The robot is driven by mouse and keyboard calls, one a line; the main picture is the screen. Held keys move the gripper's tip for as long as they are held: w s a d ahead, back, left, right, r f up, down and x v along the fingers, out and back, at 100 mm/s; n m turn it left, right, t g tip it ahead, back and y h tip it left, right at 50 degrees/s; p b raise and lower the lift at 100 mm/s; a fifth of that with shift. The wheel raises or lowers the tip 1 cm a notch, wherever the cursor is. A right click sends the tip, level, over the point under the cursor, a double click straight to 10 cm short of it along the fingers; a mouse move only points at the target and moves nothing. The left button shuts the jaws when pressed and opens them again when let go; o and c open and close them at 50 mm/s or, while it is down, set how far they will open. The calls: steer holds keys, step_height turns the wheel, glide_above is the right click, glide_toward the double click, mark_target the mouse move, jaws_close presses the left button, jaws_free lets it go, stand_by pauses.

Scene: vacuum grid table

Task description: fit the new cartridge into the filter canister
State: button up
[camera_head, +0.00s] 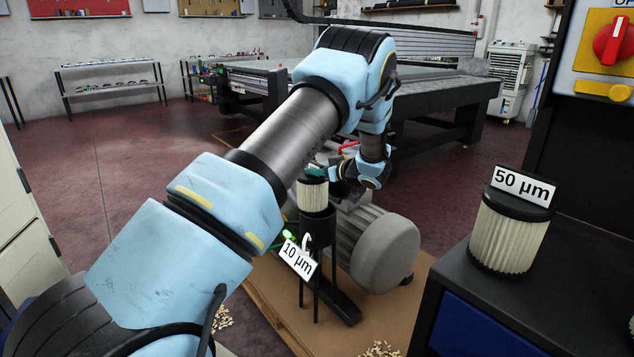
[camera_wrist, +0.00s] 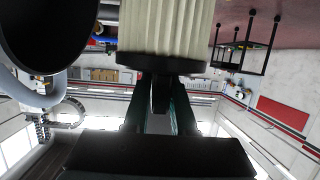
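A pleated, cream-coloured cartridge (camera_head: 313,195) with a dark top cap stands upright over the black filter canister (camera_head: 318,232) in the head view. Whether its lower end is inside the canister or just above or in front of it, I cannot tell. My gripper (camera_head: 318,172) is at the cartridge's top, partly hidden by my arm. In the wrist view the cartridge (camera_wrist: 165,28) fills the top middle, and my gripper (camera_wrist: 162,95) appears shut on a narrow dark part projecting from its cap. A tag reading 10 µm (camera_head: 298,259) hangs near the canister.
A second pleated cartridge (camera_head: 508,238) with a 50 µm tag (camera_head: 524,186) stands on the dark cabinet (camera_head: 455,268) at right. A grey motor (camera_head: 385,245) sits just right of the canister. Loose pellets (camera_head: 382,349) lie on the base board. A large dark round body (camera_wrist: 45,35) is beside the cartridge.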

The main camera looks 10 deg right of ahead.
steer(key=s+d+f+g+h, duration=0.1)
steer(key=s+d, duration=0.2)
steer(key=s, duration=0.2)
steer(key=s+d+f+m, duration=0.1)
steer(key=s+d+f, duration=0.1)
steer(key=s, duration=0.4)
steer(key=shift+d+f+g+h, duration=0.2)
steer(key=shift+d+g+h, duration=0.2)
steer(key=shift+d, duration=0.1)
steer(key=shift+o, duration=0.4)
steer(key=shift+r+p, duration=0.2)
steer(key=shift+p, duration=0.1)
